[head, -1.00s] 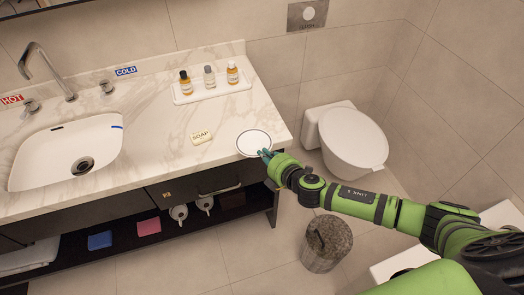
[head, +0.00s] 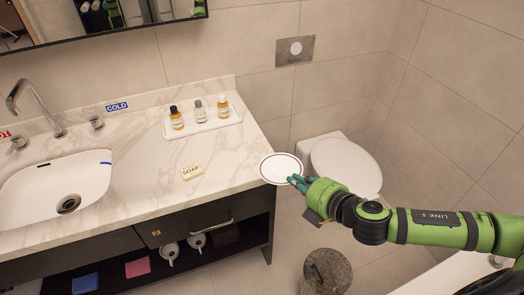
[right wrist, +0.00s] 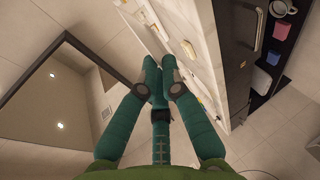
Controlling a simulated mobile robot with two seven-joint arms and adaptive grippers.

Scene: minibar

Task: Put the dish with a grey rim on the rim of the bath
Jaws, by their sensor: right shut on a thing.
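The dish with a grey rim (head: 281,168), a round white plate with a dark ring, is in the head view at the right front corner of the marble counter. My right gripper (head: 299,183) is shut on the dish's right edge. The dish overlaps the counter corner in the picture; I cannot tell its height above it. In the right wrist view the teal fingers (right wrist: 160,75) are close together, and the dish cannot be made out. The white rim of the bath (head: 440,275) shows at the lower right, partly behind my right arm. My left gripper is not in view.
The toilet (head: 345,165) stands behind my right gripper, and a round bin (head: 327,272) is on the floor below. Soap (head: 192,172) and a tray (head: 200,123) with small bottles are on the counter (head: 130,212). Floor between cabinet and bath is mostly clear.

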